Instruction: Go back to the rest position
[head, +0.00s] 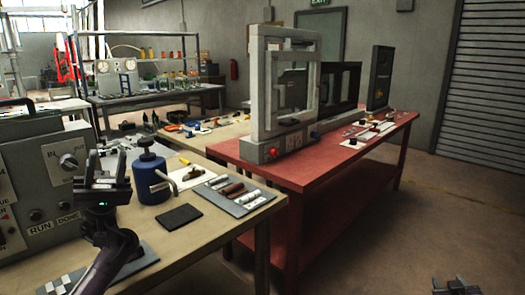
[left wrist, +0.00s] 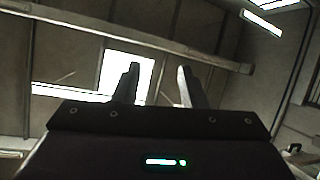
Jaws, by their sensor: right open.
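My left gripper (head: 107,160) is raised in front of the beige workbench at the left, with its fingers pointing up. In the left wrist view its two fingers (left wrist: 158,85) stand apart with nothing between them, against the ceiling and a bright skylight. My right gripper (head: 460,285) shows only partly at the bottom right edge, over the floor and clear of the tables. No object shows in it.
The beige bench (head: 190,235) carries a grey control box (head: 40,180), a blue bottle (head: 150,178), a black pad (head: 180,217) and a grey tray with cylinders. The red table (head: 300,180) bears a white frame machine (head: 258,90). The floor at right is free.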

